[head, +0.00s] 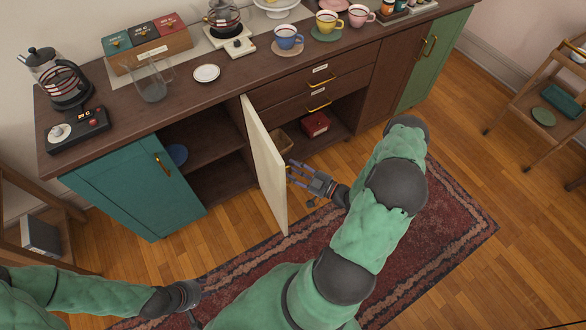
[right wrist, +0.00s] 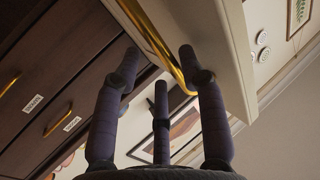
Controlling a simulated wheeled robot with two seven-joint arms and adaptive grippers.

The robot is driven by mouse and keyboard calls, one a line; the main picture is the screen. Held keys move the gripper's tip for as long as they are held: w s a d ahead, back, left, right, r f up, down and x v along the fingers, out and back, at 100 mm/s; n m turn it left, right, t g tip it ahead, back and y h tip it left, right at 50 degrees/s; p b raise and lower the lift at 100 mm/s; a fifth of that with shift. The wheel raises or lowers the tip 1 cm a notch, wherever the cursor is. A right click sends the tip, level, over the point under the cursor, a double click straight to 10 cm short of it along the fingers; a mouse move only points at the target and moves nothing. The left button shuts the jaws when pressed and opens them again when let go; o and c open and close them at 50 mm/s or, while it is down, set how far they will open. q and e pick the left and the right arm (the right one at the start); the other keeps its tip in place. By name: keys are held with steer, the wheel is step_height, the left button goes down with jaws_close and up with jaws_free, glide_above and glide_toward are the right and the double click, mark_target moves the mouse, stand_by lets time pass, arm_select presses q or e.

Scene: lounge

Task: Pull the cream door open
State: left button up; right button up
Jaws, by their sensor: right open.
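The cream door (head: 264,170) stands swung out from the dark wooden sideboard, with open shelf space on both sides of it. My right gripper (head: 297,175) is at the door's right face, fingers pointing towards it. In the right wrist view the cream door (right wrist: 232,50) is close, and its gold handle (right wrist: 160,45) runs between the spread fingertips of the right gripper (right wrist: 160,75). The fingers are open; contact with the handle is hard to tell. My left gripper (head: 190,300) is low at the left, over the rug, its fingers mostly hidden.
A teal door (head: 130,190) is at the sideboard's left end, a green door (head: 432,60) at its right end. A blue bowl (head: 177,154) and red box (head: 315,124) sit inside. Cups and a glass pitcher (head: 151,85) stand on top. A wooden cart (head: 540,95) is right.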

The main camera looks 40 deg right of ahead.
steer(key=v, duration=1.1)
steer(key=shift+s, duration=0.2)
steer(key=shift+d+r, duration=0.1)
